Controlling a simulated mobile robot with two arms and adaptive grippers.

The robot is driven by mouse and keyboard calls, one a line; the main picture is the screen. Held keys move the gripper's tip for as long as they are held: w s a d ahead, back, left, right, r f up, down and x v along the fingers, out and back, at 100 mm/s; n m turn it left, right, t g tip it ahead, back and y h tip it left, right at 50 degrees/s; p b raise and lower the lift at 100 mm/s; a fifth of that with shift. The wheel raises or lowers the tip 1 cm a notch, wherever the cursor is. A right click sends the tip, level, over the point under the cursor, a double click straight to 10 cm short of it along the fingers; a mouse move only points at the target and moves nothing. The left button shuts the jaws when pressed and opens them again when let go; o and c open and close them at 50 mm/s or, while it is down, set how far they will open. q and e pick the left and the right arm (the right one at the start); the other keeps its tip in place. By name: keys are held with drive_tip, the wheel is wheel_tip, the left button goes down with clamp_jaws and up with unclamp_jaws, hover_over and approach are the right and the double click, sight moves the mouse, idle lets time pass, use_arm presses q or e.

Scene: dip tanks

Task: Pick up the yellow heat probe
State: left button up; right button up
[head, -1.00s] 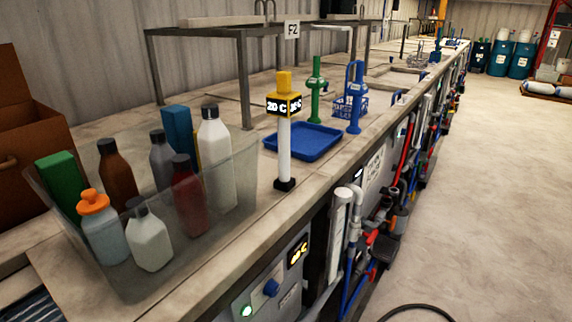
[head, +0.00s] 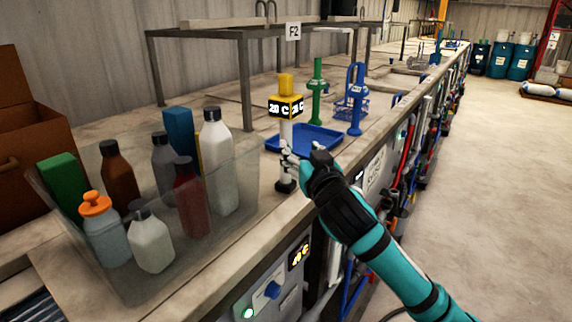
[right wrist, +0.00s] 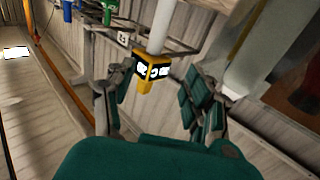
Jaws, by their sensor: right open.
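The yellow heat probe (head: 286,105) stands upright on the bench. It has a yellow top, a black display band reading 20 C, a white shaft and a black foot. My right gripper (head: 303,157) is open at the lower shaft, coming from the right; one finger overlaps the shaft in the head view. In the right wrist view the probe (right wrist: 152,72) shows between the spread fingers of the gripper (right wrist: 155,88), its yellow head pointing down in the picture. I cannot tell whether a finger touches it. My left gripper is not in view.
A clear bin (head: 150,283) with several bottles stands left of the probe. A blue tray (head: 325,140) lies just behind it, with green (head: 317,85) and blue (head: 355,100) upright tools beyond. The bench's front edge carries pipes and gauges. The floor at right is mostly clear.

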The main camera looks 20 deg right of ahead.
drive_tip(key=p, duration=0.3)
approach(288, 126)
drive_tip(key=w, duration=0.5)
drive_tip(key=shift+w+a, duration=0.25)
drive_tip(key=shift+a, duration=0.15)
drive_tip(key=shift+w, duration=0.45)
drive_tip(key=shift+w+d+p, duration=0.1)
drive_tip(key=shift+w+p, duration=0.2)
drive_tip(key=shift+p, duration=0.2)
drive_tip(key=w+p, duration=0.2)
drive_tip(key=w, duration=0.1)
drive_tip(key=shift+w+d, duration=0.15)
drive_tip(key=shift+d, duration=0.25)
drive_tip(key=shift+w+f, duration=0.2)
drive_tip(key=shift+w, duration=0.4)
clamp_jaws()
